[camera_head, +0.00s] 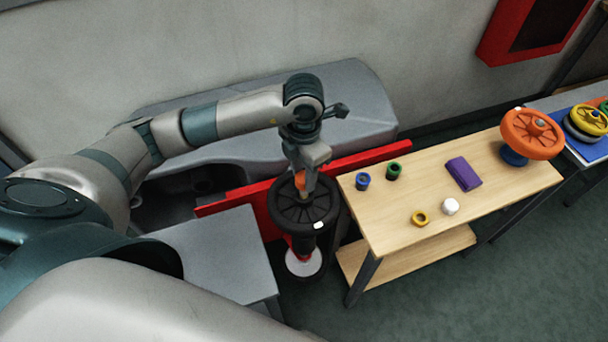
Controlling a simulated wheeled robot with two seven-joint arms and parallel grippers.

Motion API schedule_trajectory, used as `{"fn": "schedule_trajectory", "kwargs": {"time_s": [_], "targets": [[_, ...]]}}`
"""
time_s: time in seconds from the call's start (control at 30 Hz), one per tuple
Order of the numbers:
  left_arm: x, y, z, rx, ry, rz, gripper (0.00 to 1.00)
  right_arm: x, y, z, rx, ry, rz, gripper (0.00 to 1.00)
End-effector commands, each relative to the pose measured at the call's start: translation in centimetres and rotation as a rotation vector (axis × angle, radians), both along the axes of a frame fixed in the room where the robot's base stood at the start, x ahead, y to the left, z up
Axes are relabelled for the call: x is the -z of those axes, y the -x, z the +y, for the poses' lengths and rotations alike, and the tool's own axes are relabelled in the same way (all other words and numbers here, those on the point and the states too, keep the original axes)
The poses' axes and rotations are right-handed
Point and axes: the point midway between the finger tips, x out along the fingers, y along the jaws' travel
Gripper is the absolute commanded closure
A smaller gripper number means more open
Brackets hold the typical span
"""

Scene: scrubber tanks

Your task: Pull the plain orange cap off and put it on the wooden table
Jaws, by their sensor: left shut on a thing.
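My left gripper (306,186) reaches down from the left arm over the black handwheel (290,212). It is shut on the orange cap (299,181), which shows at the middle of the wheel and is partly hidden by the fingers. I cannot tell whether the cap is still seated or lifted. The wooden table (400,184) stands just right of the wheel, with bare top at its near left. My right gripper is not in view.
On the table are a blue ring (362,181), a green ring (394,171), a purple block (463,174), a yellow ring (420,218), a white piece (450,206) and an orange handwheel (532,134). A red beam (360,160) runs behind. A grey table (215,258) stands left.

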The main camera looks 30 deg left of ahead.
Motion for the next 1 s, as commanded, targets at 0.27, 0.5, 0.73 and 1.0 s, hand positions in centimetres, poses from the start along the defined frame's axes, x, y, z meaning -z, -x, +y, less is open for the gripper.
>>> {"fn": "schedule_trajectory", "kwargs": {"time_s": [0.27,0.5,0.73,1.0], "targets": [[-2.1,0.0,0.0,0.001,0.000,-0.001,0.94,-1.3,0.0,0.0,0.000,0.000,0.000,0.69],[-3.0,0.0,0.0,0.001,0.000,-0.001,0.94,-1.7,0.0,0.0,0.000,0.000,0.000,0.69],[-3.0,0.0,0.0,0.001,0.000,-0.001,0.94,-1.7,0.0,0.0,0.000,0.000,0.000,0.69],[-3.0,0.0,0.0,0.001,0.000,0.000,0.94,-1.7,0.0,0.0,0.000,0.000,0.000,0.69]]}}
